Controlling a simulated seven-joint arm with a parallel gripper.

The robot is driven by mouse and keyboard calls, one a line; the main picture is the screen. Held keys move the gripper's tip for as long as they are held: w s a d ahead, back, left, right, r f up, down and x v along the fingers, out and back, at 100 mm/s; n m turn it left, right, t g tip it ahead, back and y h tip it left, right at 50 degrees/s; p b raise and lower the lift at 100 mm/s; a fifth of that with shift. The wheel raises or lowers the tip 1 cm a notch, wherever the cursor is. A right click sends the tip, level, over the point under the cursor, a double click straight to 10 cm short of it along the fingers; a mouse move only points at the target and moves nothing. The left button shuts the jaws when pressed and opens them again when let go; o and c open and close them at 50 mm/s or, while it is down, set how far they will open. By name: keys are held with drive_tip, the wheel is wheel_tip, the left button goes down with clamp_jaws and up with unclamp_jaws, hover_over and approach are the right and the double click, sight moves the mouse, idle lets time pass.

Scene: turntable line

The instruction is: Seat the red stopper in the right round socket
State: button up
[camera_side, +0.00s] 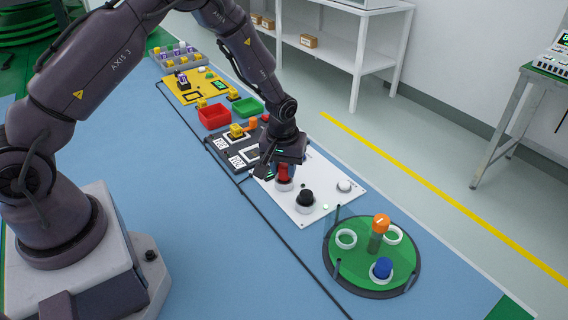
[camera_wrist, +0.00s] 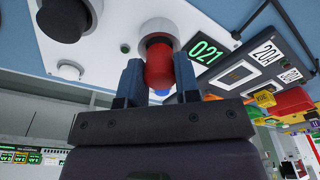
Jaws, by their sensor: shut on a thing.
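The red stopper (camera_side: 284,174) is between the jaws of my gripper (camera_side: 283,165), which is shut on it. In the wrist view the red stopper (camera_wrist: 158,66) is between both fingers, with a white collar (camera_wrist: 158,30) at its far end. The collar belongs to the white panel (camera_side: 327,173); I cannot tell whether the stopper is in it or just above it. On the green turntable (camera_side: 345,268) are two empty white round sockets, left (camera_side: 346,239) and right (camera_side: 393,235). A blue stopper (camera_side: 383,267) stands in a third ring at the front.
An orange-topped cylinder (camera_side: 380,222) stands on the turntable and partly hides the right ring. A black knob (camera_side: 305,197) and a white button (camera_side: 344,186) are on the panel. Red (camera_side: 214,116) and green (camera_side: 248,107) bins stand farther back. The blue table's front is clear.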

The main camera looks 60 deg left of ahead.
drive_tip(key=shift+f, duration=0.55)
drive_tip(key=o, duration=1)
drive_tip(key=shift+c, duration=0.2)
drive_tip(key=shift+r, duration=0.1)
wheel_tip(320, 180, up, 13)
drive_tip(key=s+d, duration=0.1)
drive_tip(key=shift+s, duration=0.15)
